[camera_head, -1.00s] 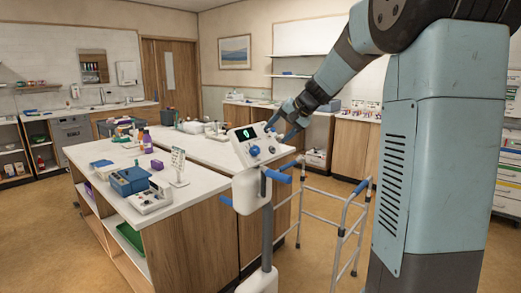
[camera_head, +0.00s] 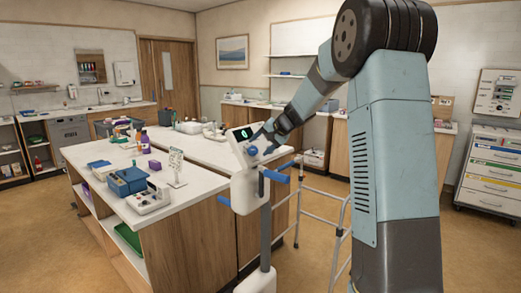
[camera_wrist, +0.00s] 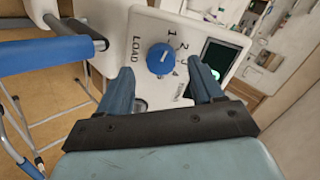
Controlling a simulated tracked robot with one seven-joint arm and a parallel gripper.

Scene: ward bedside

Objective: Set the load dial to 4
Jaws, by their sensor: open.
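The load dial (camera_wrist: 161,58) is a round blue knob on the white control panel (camera_wrist: 140,30), beside the printed word LOAD. The figures 1 and 2 show beside it; further marks are too small to read surely. A short pale mark shows on the knob; its exact setting is unclear. My gripper (camera_wrist: 160,68) is open, its two blue fingers either side of the dial's near edge, with gaps showing between them and the knob. In the head view my gripper (camera_head: 264,140) is at the panel, partly covering it, and the blue dial (camera_head: 252,151) shows beside it.
The panel's dark screen (camera_head: 244,134) shows a green 0. The panel stands on a post with blue handles (camera_head: 274,175). A walking frame (camera_head: 325,208) stands to the right. A white counter (camera_head: 190,200) with boxes and devices is to the left.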

